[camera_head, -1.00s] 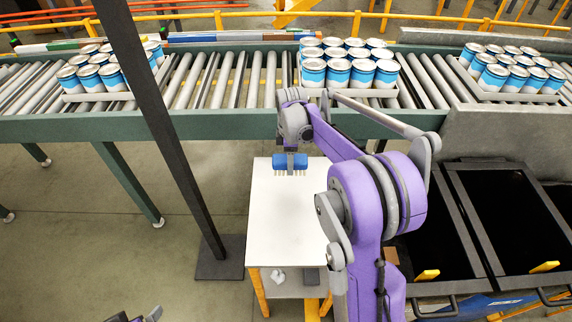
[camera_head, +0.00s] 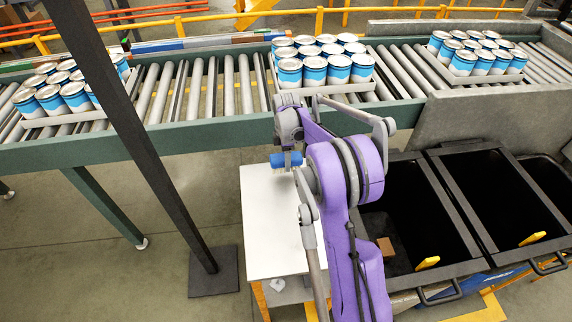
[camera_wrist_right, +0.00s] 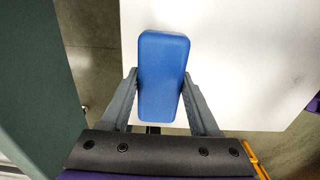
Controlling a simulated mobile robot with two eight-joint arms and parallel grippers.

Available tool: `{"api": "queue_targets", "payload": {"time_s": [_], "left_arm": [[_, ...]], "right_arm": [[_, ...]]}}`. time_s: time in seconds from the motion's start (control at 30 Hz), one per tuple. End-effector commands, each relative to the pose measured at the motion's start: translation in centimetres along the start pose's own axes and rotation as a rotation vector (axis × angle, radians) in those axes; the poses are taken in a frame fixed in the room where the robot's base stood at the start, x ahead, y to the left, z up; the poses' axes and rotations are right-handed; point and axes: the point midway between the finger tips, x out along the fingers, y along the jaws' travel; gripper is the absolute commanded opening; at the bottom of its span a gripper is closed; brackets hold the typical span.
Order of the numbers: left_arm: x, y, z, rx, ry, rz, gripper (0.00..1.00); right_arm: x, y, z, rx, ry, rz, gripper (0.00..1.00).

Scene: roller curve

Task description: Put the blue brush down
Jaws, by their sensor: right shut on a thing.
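The blue brush (camera_head: 285,159) is held in my right gripper (camera_head: 288,163), over the far end of the white table (camera_head: 275,225). In the right wrist view the brush (camera_wrist_right: 163,75) sits between the two grey fingers (camera_wrist_right: 160,98), its smooth blue back facing the camera. The white table top (camera_wrist_right: 235,60) shows beyond and to the right of it there. The gap between the brush's underside and the table cannot be judged. The bristles are hidden in both current views. My left gripper is not in view.
The roller conveyor (camera_head: 220,90) with its green rail runs just behind the table, carrying trays of blue and white cans (camera_head: 320,62). A dark post (camera_head: 130,130) stands left of the table. Black bins (camera_head: 410,210) stand to the right. Most of the table top is bare.

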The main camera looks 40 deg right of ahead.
Motion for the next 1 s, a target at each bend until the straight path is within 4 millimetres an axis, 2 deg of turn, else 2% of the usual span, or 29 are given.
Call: {"api": "queue_targets", "payload": {"time_s": [0.2, 0.57, 0.6, 0.73, 0.77, 1.0], "left_arm": [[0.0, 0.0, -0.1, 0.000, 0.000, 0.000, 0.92], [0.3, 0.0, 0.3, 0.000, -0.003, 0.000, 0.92], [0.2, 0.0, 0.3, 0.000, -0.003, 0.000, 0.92], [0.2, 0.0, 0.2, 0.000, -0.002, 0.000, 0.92], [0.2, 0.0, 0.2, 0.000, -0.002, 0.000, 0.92], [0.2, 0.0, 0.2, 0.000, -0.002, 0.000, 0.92]], "right_arm": [[2.9, 0.0, 0.0, 0.000, 0.000, 0.000, 0.00], [3.4, -0.1, 0.0, 0.000, -0.001, -0.001, 0.00], [3.4, 0.0, 0.0, 0.000, 0.000, -0.001, 0.66], [3.3, 0.0, 0.0, 0.000, 0.000, 0.000, 0.89], [3.3, 0.0, 0.0, 0.000, 0.000, 0.000, 0.92], [3.3, 0.0, 0.0, 0.000, 0.000, 0.000, 0.92]]}}
